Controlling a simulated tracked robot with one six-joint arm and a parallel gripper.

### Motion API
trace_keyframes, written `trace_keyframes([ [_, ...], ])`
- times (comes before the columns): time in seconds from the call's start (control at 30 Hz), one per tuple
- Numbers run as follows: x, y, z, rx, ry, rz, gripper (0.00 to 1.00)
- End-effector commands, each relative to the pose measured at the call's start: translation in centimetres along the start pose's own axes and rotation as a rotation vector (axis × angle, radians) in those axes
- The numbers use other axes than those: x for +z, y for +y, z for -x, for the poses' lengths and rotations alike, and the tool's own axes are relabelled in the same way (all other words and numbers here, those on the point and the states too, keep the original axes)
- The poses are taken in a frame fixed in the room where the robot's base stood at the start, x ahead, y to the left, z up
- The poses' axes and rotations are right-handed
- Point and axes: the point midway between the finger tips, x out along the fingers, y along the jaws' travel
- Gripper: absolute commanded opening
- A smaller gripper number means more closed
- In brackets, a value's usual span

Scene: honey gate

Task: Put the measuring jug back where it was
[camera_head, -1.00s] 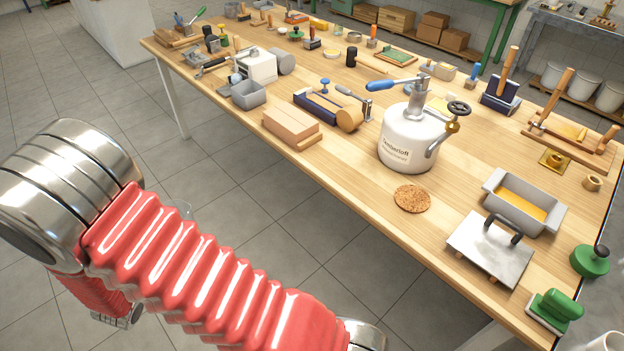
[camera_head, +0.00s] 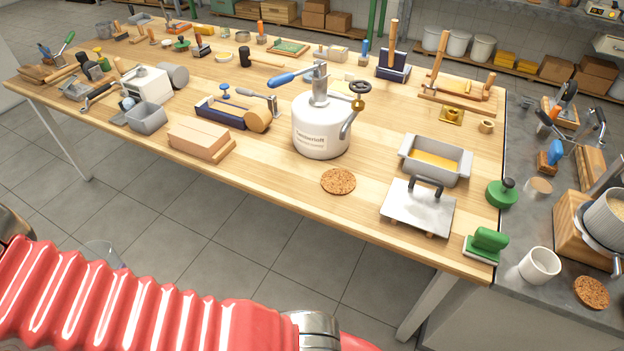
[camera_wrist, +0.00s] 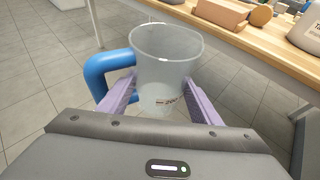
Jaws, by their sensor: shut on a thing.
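The measuring jug (camera_wrist: 168,62) is a clear, see-through vessel with a blue handle (camera_wrist: 108,72) on its left and a printed scale on its wall. In the wrist view my gripper (camera_wrist: 162,100) is shut on the jug, with one purple finger on each side. The jug is held upright over the floor, in front of the wooden table's edge. In the head view only a faint part of its clear rim (camera_head: 103,252) shows behind my red arm sleeve, and my gripper is hidden there.
The wooden table (camera_head: 280,175) carries a white tank with a valve (camera_head: 320,132), a cork mat (camera_head: 338,181) with nothing on it, a metal plate with a handle (camera_head: 418,206) and a grey pan (camera_head: 404,160). A grey counter at right holds a white mug (camera_head: 539,265) and another cork mat (camera_head: 591,292).

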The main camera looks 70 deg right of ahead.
Motion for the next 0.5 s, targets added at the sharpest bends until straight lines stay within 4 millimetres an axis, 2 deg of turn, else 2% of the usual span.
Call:
trace_keyframes([
  [0.17,2.0,-3.7,-3.0,-0.108,-0.007,-0.047,0.29],
  [0.5,6.3,-14.3,-8.5,-0.386,-0.019,-0.163,0.29],
])
